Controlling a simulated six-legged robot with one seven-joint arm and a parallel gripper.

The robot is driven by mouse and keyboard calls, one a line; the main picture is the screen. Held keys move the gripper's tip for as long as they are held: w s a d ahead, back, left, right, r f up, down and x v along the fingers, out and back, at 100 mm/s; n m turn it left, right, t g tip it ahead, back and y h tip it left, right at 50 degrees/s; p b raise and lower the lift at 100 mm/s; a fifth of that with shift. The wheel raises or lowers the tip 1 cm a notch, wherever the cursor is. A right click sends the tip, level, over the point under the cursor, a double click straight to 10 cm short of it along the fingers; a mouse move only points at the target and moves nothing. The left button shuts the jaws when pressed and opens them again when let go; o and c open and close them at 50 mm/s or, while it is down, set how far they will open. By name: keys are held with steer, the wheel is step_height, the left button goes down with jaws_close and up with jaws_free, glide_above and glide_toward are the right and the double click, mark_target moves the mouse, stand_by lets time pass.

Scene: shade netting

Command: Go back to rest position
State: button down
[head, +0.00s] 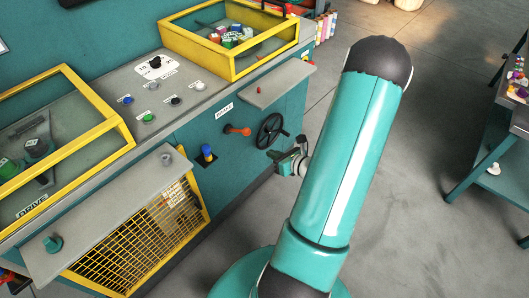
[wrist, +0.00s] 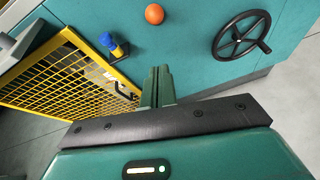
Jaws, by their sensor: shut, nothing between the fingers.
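My gripper (head: 283,160) shows small in the head view, in front of the teal machine's front panel and partly hidden behind my own arm. In the wrist view its two green fingers (wrist: 157,84) are together, with nothing held between them. They point towards the panel, below an orange lever knob (wrist: 154,14) and left of a black handwheel (wrist: 241,36). The fingers look apart from both.
The teal machine carries yellow-framed clear boxes (head: 289,44), a button panel (head: 160,98), a grey ledge (head: 105,222) and a yellow mesh guard (head: 137,247). A blue-knobbed lever (head: 207,152) sticks out. A table (head: 508,125) stands at right. Open floor (head: 420,215) lies between.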

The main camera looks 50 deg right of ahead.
steer(key=shift+s+r, duration=0.25)
steer(key=shift+s, duration=0.3)
